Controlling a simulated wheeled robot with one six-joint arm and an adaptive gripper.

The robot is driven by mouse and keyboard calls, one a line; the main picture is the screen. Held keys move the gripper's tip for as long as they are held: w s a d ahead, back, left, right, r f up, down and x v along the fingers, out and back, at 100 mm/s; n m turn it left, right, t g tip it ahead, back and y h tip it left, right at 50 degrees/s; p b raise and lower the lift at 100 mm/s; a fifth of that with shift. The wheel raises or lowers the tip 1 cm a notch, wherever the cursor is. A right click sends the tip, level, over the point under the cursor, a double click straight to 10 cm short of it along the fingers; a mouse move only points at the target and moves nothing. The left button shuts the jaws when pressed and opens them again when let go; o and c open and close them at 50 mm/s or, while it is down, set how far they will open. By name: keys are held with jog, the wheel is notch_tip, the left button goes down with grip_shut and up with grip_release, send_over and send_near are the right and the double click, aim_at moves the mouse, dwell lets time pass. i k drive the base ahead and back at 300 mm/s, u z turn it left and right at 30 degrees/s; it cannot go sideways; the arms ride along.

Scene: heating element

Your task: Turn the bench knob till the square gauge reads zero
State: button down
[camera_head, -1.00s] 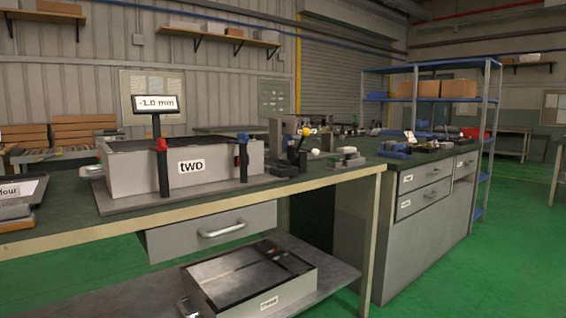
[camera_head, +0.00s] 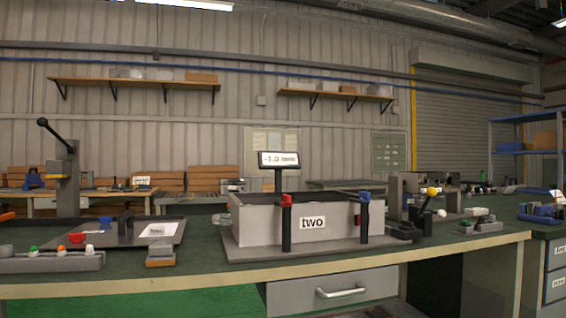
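A small display (camera_head: 279,159) on a post stands behind a grey box on the bench and reads about -1.0 mm. The grey box (camera_head: 258,225) carries a label, "two" (camera_head: 312,222), on its front. A black post with a red top (camera_head: 286,200) and one with a blue top (camera_head: 364,196) stand in front of the box. To its right is a device with a yellow ball (camera_head: 432,191) and a white ball (camera_head: 441,213). I cannot tell which part is the bench knob. My gripper is not in view.
The green-topped bench (camera_head: 215,276) has a drawer (camera_head: 333,288) below. At left are a lever press (camera_head: 65,180), a dark tray (camera_head: 108,231) and a grey strip with coloured knobs (camera_head: 52,262). A drawer cabinet (camera_head: 556,270) stands at right.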

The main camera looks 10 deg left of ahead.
aim_at(405, 225)
jog(key=u, duration=0.05)
jog(key=k, duration=0.55)
jog(key=z, duration=0.9)
jog(key=i, duration=1.3)
jog(key=u, duration=0.7)
